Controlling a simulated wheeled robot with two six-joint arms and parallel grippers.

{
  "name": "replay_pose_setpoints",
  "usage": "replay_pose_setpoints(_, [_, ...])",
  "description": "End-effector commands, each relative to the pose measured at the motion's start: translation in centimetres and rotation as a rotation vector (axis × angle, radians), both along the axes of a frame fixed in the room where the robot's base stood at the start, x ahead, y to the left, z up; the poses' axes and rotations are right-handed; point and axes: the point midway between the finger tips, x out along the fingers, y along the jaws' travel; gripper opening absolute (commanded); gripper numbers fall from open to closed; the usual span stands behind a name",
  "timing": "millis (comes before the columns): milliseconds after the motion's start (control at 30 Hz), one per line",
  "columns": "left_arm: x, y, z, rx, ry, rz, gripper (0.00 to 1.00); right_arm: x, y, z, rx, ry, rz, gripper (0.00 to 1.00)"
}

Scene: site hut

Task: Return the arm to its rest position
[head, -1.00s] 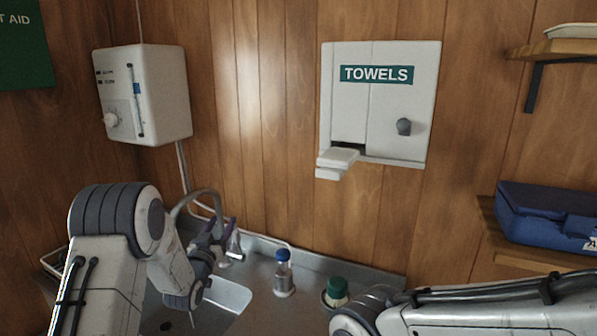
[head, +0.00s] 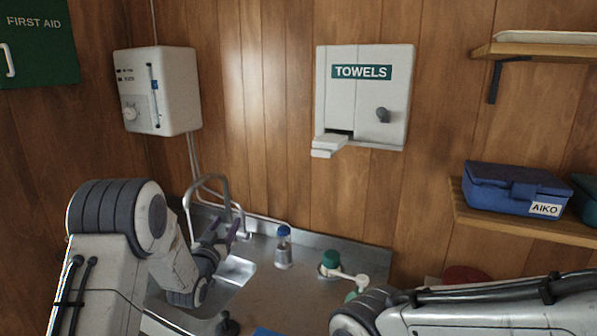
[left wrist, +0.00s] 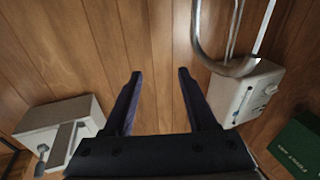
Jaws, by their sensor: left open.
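My left arm comes in from the left in the head view and reaches over the sink. Its gripper (head: 217,233), with dark fingers, is near the curved tap (head: 212,180), partly hidden by my wrist. In the left wrist view the two fingers of my left gripper (left wrist: 159,73) stand wide apart with nothing between them, facing the wood wall. The tap (left wrist: 197,40) curves just beyond the right finger there; I cannot tell whether they touch. My right arm crosses the lower right of the head view, and its gripper is out of the picture.
A water heater (head: 165,90) and towel dispenser (head: 367,95) hang on the wall. A shelf (head: 520,225) at right holds a blue lunch bag (head: 515,188).

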Motion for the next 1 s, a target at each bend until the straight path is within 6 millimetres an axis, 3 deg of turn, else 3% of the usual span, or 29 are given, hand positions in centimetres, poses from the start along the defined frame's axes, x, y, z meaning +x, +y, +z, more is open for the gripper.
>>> replay_pose_setpoints(367, [-1.8,-5.4,-1.4,0.043,0.208,-0.047,0.57,0.0,0.0,-1.1,-0.001,0.001,0.000,0.50])
replay_pose_setpoints(567, [-5.3,-9.9,-2.9,0.090,0.400,-0.097,0.57,0.0,0.0,-1.9,-0.001,0.001,0.000,0.50])
replay_pose_setpoints(667, [-8.9,-12.8,-4.0,0.130,0.537,-0.137,0.57,0.0,0.0,-2.6,-0.001,0.001,0.000,0.50])
replay_pose_setpoints(767, [-14.6,-15.7,-5.5,0.187,0.713,-0.193,0.57,0.0,0.0,-3.4,-0.001,0.001,0.000,0.50])
replay_pose_setpoints(900, [-24.4,-18.0,-7.7,0.287,0.969,-0.282,0.57,0.0,0.0,-4.5,-0.001,0.001,0.000,0.50])
replay_pose_setpoints(1000, [-31.8,-18.3,-8.9,0.368,1.143,-0.347,0.57,0.0,0.0,-5.2,-0.001,0.001,0.000,0.50])
